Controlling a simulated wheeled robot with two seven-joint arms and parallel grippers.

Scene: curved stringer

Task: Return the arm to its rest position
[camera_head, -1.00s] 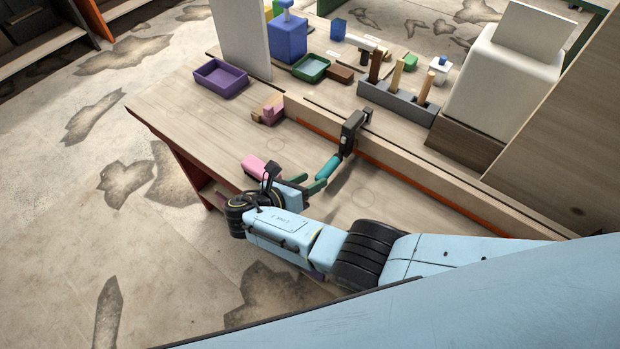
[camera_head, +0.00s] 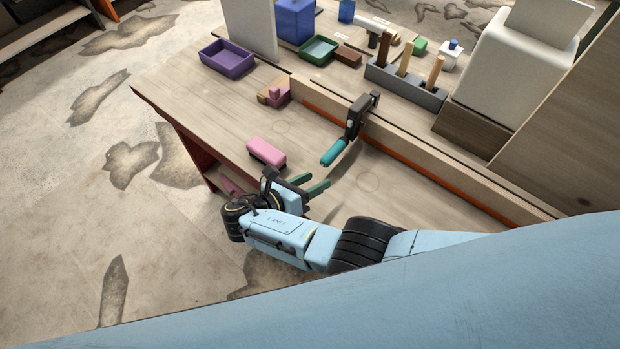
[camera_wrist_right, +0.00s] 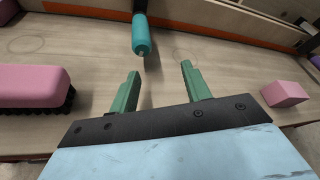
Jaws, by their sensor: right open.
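My right gripper (camera_head: 312,184) is at the near edge of the wooden workbench (camera_head: 190,95) in the head view. Its green fingers are apart with nothing between them, as the right wrist view also shows (camera_wrist_right: 158,88). The teal handle (camera_head: 334,152) of a black clamp (camera_head: 358,115) lies just beyond the fingertips, apart from them. The clamp sits on the long wooden rail. A pink brush (camera_head: 266,152) lies left of the gripper on the bench. My left gripper does not show.
A purple tray (camera_head: 228,60), a green tray (camera_head: 318,50) and a grey tool holder (camera_head: 405,84) stand farther back. The raised wooden rail (camera_head: 420,150) crosses the bench. A pink block (camera_wrist_right: 285,93) shows at right in the wrist view. The floor left of the bench is clear.

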